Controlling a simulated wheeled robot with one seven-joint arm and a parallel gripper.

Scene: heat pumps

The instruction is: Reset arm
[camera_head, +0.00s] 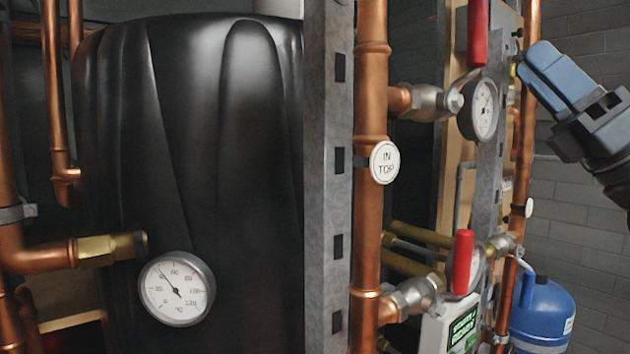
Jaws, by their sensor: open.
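My gripper (534,62) is at the upper right, with blue-grey fingers on a dark body. My arm enters from the right edge. The fingers point up and to the left, near an upright copper pipe (526,120) and the dial gauge (483,108) to its left. The jaws are open. The fingers overlap from this angle, so the gap between them is hard to see. Nothing shows between them. I cannot tell whether they touch the pipe.
A large black tank (215,130) fills the left, with a round thermometer (176,289) in front. A metal post (328,180) and a copper pipe labelled "IN TOP" (371,230) stand mid-view. Red-handled valves (464,262) and a blue vessel (541,312) are at right.

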